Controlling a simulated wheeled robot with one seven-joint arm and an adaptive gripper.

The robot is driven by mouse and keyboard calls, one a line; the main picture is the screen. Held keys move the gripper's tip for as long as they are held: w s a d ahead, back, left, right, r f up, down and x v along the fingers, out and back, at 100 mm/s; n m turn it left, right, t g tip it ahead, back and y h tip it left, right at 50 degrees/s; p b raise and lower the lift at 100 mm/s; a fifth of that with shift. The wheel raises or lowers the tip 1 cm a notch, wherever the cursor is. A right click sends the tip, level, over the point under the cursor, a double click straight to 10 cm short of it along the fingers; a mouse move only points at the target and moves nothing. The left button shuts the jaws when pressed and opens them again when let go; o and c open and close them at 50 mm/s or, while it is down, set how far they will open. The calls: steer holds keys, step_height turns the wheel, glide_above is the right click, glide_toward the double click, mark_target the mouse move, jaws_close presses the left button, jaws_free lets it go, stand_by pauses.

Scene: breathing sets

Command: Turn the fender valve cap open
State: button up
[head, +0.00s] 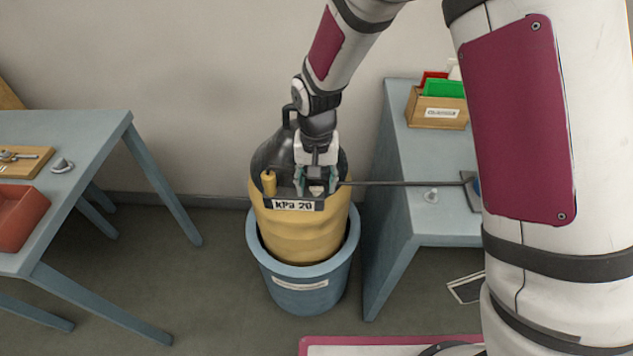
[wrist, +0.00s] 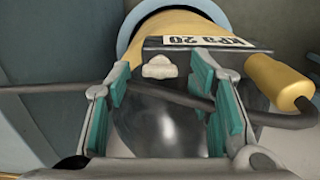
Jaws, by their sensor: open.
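The fender (head: 295,232) is a yellow cylinder with a dark upper part, labelled "kPa 20", standing in a blue tub. The valve cap (wrist: 160,67) is a small pale lobed knob near the label in the wrist view. It also shows in the head view (head: 317,189), low between the fingers. My gripper (head: 316,182) points down at the fender top and is open. In the wrist view, its teal-padded fingers (wrist: 160,72) stand apart on either side of the cap, with gaps on both sides. I cannot tell how far down they reach around it.
A dark hose (head: 405,184) runs from the fender to the right table (head: 400,140). A yellow cylinder (head: 268,183) stands beside the label. The blue tub (head: 300,292) surrounds the fender. A left table (head: 90,135) holds a red bin (head: 20,222). Floor between is clear.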

steer(key=shift+f, duration=0.2)
steer(key=shift+c, duration=0.3)
jaws_close()
